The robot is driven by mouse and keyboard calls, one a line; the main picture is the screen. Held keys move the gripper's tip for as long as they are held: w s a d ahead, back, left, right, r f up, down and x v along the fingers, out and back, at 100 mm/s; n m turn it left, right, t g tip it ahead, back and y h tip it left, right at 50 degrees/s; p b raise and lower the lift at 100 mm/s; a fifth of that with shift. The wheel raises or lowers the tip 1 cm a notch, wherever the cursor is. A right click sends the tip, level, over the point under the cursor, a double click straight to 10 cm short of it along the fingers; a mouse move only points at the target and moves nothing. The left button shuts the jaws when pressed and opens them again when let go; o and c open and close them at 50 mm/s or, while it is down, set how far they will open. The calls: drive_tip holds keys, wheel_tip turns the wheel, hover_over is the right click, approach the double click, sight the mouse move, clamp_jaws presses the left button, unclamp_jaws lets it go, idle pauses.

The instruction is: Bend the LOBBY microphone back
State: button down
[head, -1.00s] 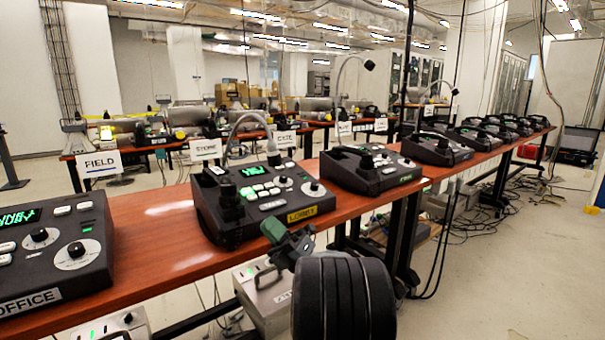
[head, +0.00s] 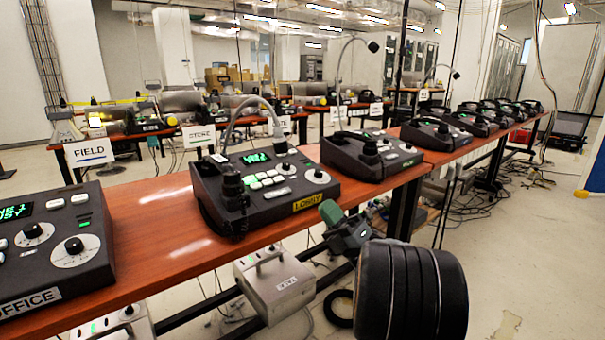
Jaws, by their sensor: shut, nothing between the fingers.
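The LOBBY console (head: 283,206) is a black desk unit with a green display, white buttons, knobs and a yellow label, standing on the red-brown table. Its microphone (head: 279,138) is on a grey gooseneck (head: 240,103) that rises behind the console, arches to the right and bends down, so the head hangs over the console's back right part. My gripper (head: 332,213), with a green tip, is in front of the table's front edge, to the right of and slightly below the yellow label. It is shut and empty, apart from the console and the microphone.
The OFFICE console (head: 85,262) stands on the left and another black console (head: 352,165) on the right, with more beyond. A tall bent gooseneck (head: 339,75) rises behind the right neighbour. The table (head: 165,240) is bare between OFFICE and LOBBY. A grey box (head: 275,287) hangs below.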

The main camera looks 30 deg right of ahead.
drive_tip(key=p+x, duration=0.5)
drive_tip(key=x, duration=0.8)
drive_tip(key=shift+w+r, duration=0.2)
drive_tip(key=shift+r, duration=0.15)
drive_tip(key=shift+a, duration=0.15)
